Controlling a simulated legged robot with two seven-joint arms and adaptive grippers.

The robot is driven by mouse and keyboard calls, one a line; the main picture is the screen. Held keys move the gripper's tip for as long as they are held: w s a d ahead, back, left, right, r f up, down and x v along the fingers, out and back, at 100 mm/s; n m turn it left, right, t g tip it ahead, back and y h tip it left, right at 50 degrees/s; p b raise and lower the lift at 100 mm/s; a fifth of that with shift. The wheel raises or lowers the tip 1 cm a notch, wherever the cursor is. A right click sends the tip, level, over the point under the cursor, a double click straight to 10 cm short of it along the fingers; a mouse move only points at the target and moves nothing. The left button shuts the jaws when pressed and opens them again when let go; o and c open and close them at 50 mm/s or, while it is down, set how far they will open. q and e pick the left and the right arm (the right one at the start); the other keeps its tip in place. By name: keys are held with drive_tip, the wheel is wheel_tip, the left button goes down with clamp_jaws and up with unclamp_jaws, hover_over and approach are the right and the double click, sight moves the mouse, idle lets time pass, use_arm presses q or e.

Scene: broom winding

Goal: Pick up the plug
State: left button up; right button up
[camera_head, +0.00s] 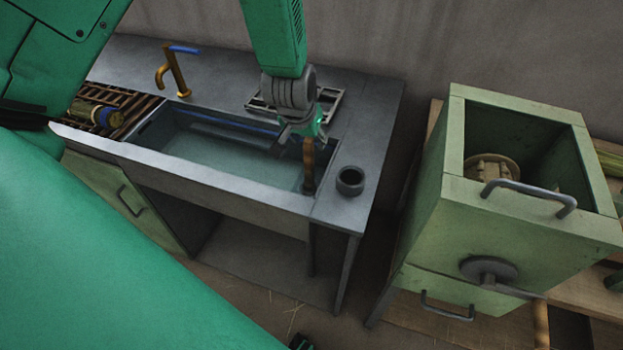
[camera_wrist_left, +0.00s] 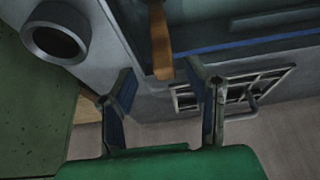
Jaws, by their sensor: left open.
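The plug (camera_head: 308,162) appears to be the upright piece with a brown handle and a dark lower end at the right end of the sink. Its brown handle also shows in the left wrist view (camera_wrist_left: 160,42), at the top, beyond the fingertips. My left gripper (camera_head: 304,132) hangs over the sink's right end, close to the top of the handle. In the left wrist view its two fingers (camera_wrist_left: 167,88) are spread with nothing between them. The gripper partly hides the handle's upper end in the head view. My right gripper is not seen.
The sink basin (camera_head: 200,165) holds bluish water. A dark round cup (camera_head: 350,181) stands on the counter, right of the plug. A metal rack (camera_head: 330,103) lies behind the gripper. A brass tap (camera_head: 177,75) stands at the back. A green cabinet (camera_head: 455,200) stands at the right.

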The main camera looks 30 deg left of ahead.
sight(309, 141)
use_arm(q)
drive_tip(key=f, duration=0.1)
drive_tip(key=w+a+f, duration=0.1)
drive_tip(key=f, duration=0.1)
drive_tip(key=shift+w+a+f, duration=0.1)
drive_tip(key=shift+w+a, duration=0.05)
drive_tip(key=shift+a, duration=0.05)
drive_tip(key=shift+d, duration=0.2)
drive_tip(key=c, duration=0.3)
drive_tip(key=shift+d, duration=0.2)
drive_tip(key=c, duration=0.7)
drive_tip(key=shift+d+r, duration=0.2)
drive_tip(key=shift+a, duration=0.15)
